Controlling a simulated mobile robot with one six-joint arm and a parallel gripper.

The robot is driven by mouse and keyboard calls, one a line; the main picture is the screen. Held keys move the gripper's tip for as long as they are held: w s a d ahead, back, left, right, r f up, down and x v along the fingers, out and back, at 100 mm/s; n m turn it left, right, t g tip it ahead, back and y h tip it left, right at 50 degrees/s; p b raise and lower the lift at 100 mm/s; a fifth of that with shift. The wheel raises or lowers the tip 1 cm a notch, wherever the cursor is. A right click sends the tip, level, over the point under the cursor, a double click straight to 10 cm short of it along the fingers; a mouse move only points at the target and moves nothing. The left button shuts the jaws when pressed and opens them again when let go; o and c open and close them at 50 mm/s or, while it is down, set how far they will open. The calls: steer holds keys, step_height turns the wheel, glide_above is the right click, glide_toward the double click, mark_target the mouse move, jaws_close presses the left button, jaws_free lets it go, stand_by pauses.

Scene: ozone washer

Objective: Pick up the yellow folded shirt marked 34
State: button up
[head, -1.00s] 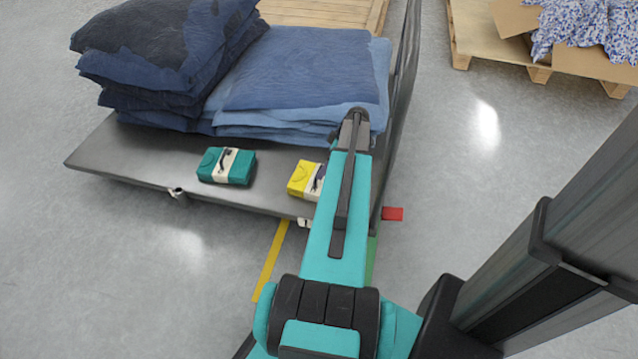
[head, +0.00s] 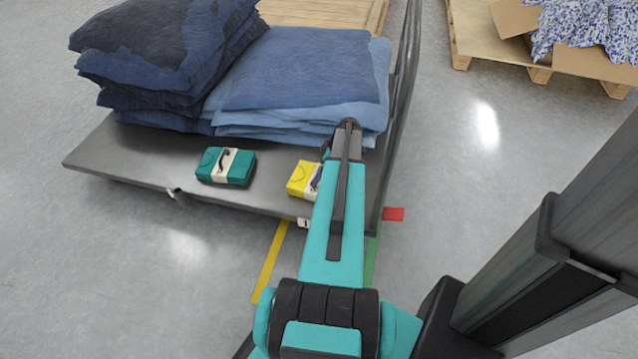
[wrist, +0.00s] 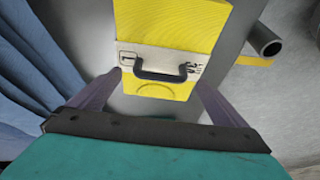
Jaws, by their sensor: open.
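The yellow folded shirt (head: 300,177) lies on the dark grey cart platform (head: 120,160), partly hidden by my arm in the head view. In the wrist view, the yellow shirt (wrist: 170,22) has a white band around it with a black handle-like loop and small dark marks, too small to read surely. My gripper (wrist: 157,76) is open, its two fingers either side of the shirt's near end, with the band between their tips. I cannot tell whether they touch it. The gripper is mostly hidden behind my arm in the head view.
A teal folded shirt (head: 228,166) lies left of the yellow one. Stacks of blue folded cloth (head: 300,75) stand just behind. The cart's upright tube rail (head: 403,95) is close on the right. A pallet with an open carton (head: 590,58) stands at the far right.

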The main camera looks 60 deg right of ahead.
steer(key=shift+x, duration=1.55)
steer(key=c, duration=1.7)
